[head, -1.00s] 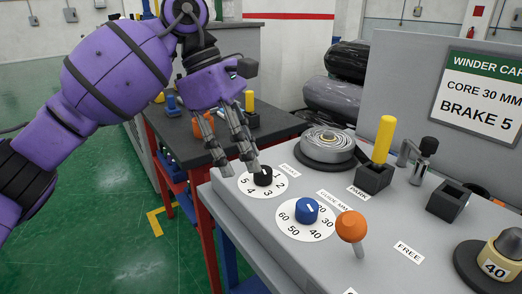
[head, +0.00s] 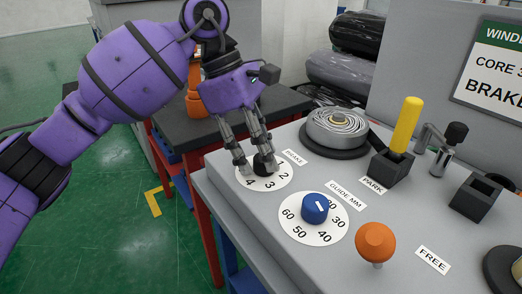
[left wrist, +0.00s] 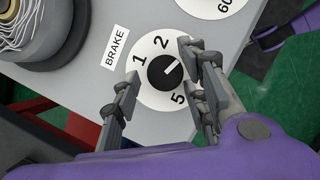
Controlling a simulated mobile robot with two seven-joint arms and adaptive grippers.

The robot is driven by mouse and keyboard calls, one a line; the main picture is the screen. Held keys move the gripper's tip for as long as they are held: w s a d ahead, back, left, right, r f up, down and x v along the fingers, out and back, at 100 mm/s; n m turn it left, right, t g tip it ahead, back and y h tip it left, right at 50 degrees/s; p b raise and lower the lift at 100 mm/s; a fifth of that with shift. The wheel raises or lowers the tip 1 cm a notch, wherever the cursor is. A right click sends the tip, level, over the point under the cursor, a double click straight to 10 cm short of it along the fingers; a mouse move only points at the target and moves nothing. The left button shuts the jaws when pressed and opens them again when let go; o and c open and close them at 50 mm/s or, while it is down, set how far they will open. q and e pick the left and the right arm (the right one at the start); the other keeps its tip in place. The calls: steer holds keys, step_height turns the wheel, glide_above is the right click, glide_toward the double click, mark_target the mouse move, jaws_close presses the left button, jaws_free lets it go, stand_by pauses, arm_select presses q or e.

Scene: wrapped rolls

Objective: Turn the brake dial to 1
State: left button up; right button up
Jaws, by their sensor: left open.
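The brake dial is a black knob (head: 264,165) on a white numbered disc (head: 279,184) at the panel's near left corner. In the left wrist view the knob (left wrist: 163,73) has a white line pointing to the upper right, past the 2, towards the right finger; the number there is hidden. The 1, 2 and 5 are readable. My left gripper (head: 256,168) is open at the dial, pointing down; in the left wrist view its fingers stand on either side of the knob, apparently apart from it.
A blue guide dial (head: 315,208) sits just in front, with an orange ball-topped lever (head: 375,242) to its right. Behind are a grey wound roll (head: 340,130) and a yellow handle (head: 405,125) in a black block. A sign (head: 495,75) is cut off at the right.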

arm_select(q)
steer(key=shift+d+f, duration=0.1)
steer(key=c, duration=1)
steer(key=shift+o, duration=0.2)
steer(key=shift+r, duration=0.2)
arm_select(e)
steer(key=shift+s+d, duration=0.1)
steer(key=shift+s, duration=0.05)
steer(key=shift+w+r, duration=0.15)
steer(key=shift+w, duration=0.05)
